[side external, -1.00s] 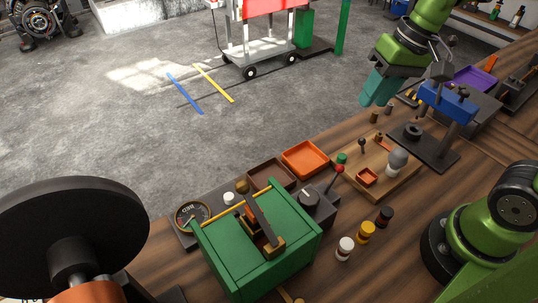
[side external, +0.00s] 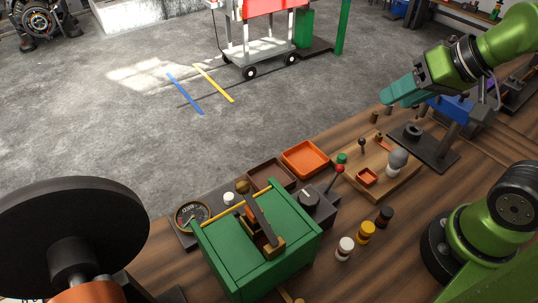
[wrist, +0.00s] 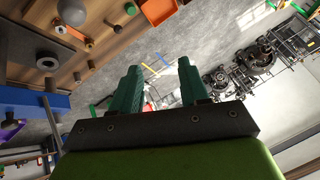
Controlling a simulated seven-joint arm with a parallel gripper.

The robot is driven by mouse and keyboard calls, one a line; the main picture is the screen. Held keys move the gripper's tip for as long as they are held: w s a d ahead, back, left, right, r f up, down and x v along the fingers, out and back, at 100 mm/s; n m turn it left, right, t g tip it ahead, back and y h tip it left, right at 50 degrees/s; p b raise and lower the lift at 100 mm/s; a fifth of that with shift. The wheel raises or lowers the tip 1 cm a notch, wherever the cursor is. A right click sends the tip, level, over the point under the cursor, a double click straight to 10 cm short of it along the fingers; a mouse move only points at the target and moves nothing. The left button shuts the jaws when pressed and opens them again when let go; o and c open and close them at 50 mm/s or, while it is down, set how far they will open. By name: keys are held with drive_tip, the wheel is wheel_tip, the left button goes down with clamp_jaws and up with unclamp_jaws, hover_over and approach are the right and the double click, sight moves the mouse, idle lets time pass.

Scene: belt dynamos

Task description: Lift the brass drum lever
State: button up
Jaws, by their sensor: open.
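A green box-shaped housing (side external: 268,262) stands on the bench in the side external view. On its top is a lever with a dark flat arm (side external: 262,222), a brownish-brass ball knob (side external: 243,187) at its upper end and a brass-coloured block (side external: 273,247) at its foot. I take this for the brass drum lever; its base is partly hidden in the housing. My gripper (side external: 388,97) is far to the right of it and higher, pointing left. Its teal fingers, also in the wrist view (wrist: 158,68), are apart with nothing between them.
Near the housing are a gauge (side external: 191,216), a red-knobbed lever (side external: 338,169) and small bottles (side external: 346,247). Trays (side external: 305,158) and a wooden board (side external: 392,178) with small parts lie between housing and gripper. A large dark disc (side external: 70,225) stands at left.

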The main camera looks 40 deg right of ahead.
drive_tip(key=shift+o, duration=0.2)
drive_tip(key=w+f+g, duration=0.1)
drive_tip(key=w+a+f+g, duration=0.1)
drive_tip(key=w+f, duration=0.1)
drive_tip(key=shift+f+g, duration=0.2)
drive_tip(key=shift+g, duration=0.1)
drive_tip(key=m+g+y, duration=0.8)
drive_tip(key=g+y, duration=0.3)
drive_tip(key=g, duration=0.7)
approach(241, 193)
drive_tip(key=x, duration=1)
drive_tip(key=shift+s+a, duration=0.2)
drive_tip(key=shift+a, duration=0.05)
drive_tip(key=shift+c, duration=0.4)
clamp_jaws()
